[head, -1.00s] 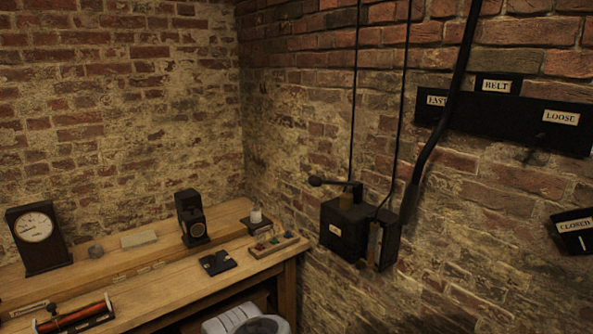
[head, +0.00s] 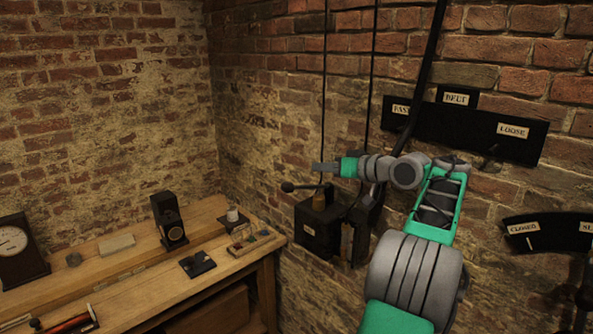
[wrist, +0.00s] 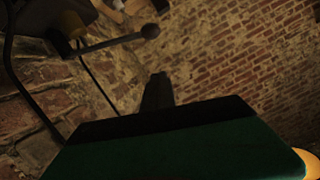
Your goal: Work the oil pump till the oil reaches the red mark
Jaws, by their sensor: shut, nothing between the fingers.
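The oil pump (head: 314,232) is a black box on the brick wall, with a pale label on its front. Its handle, a short bar ending in a dark ball knob (head: 287,187), points left from the top. A narrow upright gauge (head: 347,241) sits on its right side; the oil level and a red mark are too small to make out. My gripper (head: 323,167) is shut and empty, pointing left, above the pump in the picture and apart from the knob. In the wrist view the ball knob (wrist: 150,31) shows above the shut fingertips (wrist: 158,90).
A wooden bench (head: 130,290) stands left of the pump, with a clock (head: 14,245), a black instrument (head: 169,220) and small parts on it. Thin rods and a thick black lever run up the wall. A belt plate (head: 465,128) is at the right.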

